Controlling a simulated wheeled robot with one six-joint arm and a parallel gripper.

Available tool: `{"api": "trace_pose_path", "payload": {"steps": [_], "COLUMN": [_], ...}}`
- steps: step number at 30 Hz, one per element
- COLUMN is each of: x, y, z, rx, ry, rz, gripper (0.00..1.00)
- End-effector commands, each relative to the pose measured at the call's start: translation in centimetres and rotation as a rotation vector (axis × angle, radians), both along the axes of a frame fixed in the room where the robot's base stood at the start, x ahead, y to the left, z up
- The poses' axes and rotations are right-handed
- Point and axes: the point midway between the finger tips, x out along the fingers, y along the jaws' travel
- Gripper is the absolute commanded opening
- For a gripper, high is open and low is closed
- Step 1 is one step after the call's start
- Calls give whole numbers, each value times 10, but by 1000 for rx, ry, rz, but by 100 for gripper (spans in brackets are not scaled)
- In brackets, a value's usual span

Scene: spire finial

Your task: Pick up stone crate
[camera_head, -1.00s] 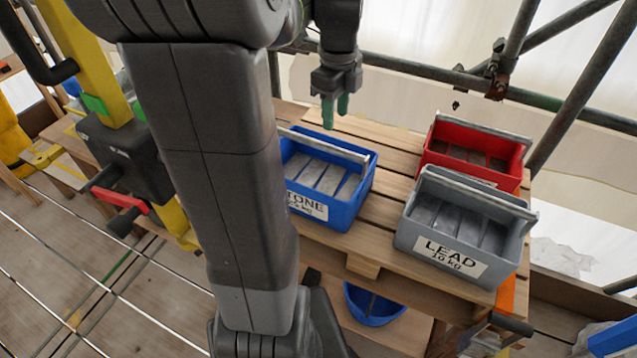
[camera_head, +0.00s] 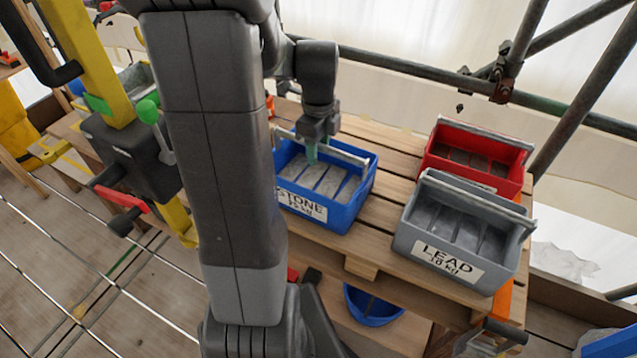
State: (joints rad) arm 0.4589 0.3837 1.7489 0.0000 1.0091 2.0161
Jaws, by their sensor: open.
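The stone crate (camera_head: 338,217) is a blue open box with a white label reading STONE, on the wooden pallet top. Grey stone slabs lie in it and a pale handle bar spans its top. My gripper (camera_head: 312,154) is over the back left part of the crate, fingers pointing down close to the handle bar. Whether the fingertips touch the bar cannot be told. My arm stands just left of the crate.
A grey LEAD crate (camera_head: 464,233) and a red crate (camera_head: 476,155) stand to the right on the same pallet (camera_head: 385,209). A blue bucket (camera_head: 372,306) is below. Scaffold tubes (camera_head: 420,74) run behind. A yellow post (camera_head: 92,55) with a dark box stands left.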

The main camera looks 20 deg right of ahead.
Motion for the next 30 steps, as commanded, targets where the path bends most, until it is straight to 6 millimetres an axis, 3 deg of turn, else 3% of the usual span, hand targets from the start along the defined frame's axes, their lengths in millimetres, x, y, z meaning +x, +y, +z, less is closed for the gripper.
{"api": "trace_pose_path", "payload": {"steps": [1, 7, 8, 30], "x": [0, 0, 0, 0], "y": [0, 0, 0, 0], "z": [0, 0, 0, 1], "rx": [0, 0, 0, -1], "ry": [0, 0, 0, -1], "rz": [0, 0, 0, 0], "gripper": [41, 2, 0, 0]}}
